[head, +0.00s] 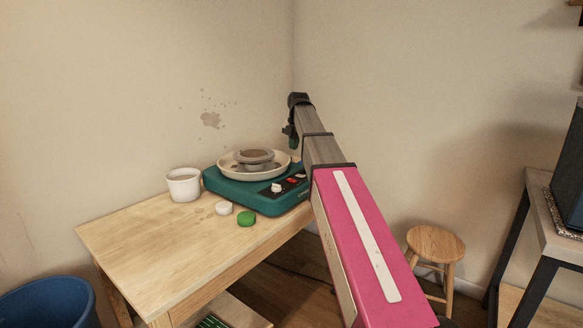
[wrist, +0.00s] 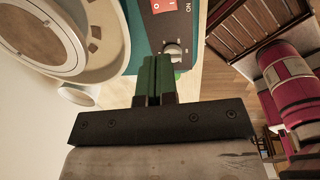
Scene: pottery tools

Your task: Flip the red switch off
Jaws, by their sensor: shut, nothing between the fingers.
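A teal pottery wheel (head: 240,198) stands on the wooden table, with a dark control panel on its front. The red switch (head: 292,181) sits on that panel, and in the wrist view the red switch (wrist: 162,6) is partly cut off at the top edge, with an "ON" mark beside it. A light knob (head: 276,188) is next to it; the knob also shows in the wrist view (wrist: 173,50). My gripper (wrist: 155,58) is shut and empty, its green fingertips near the panel and apart from the switch. In the head view my gripper (head: 289,133) is small and partly hidden by my arm.
The wooden table (head: 140,240) holds a white cup (head: 183,186), a white lid (head: 223,208) and a green lid (head: 246,218). A basin with clay (head: 255,160) tops the wheel. A stool (head: 435,245) and a blue bucket (head: 45,305) stand on the floor.

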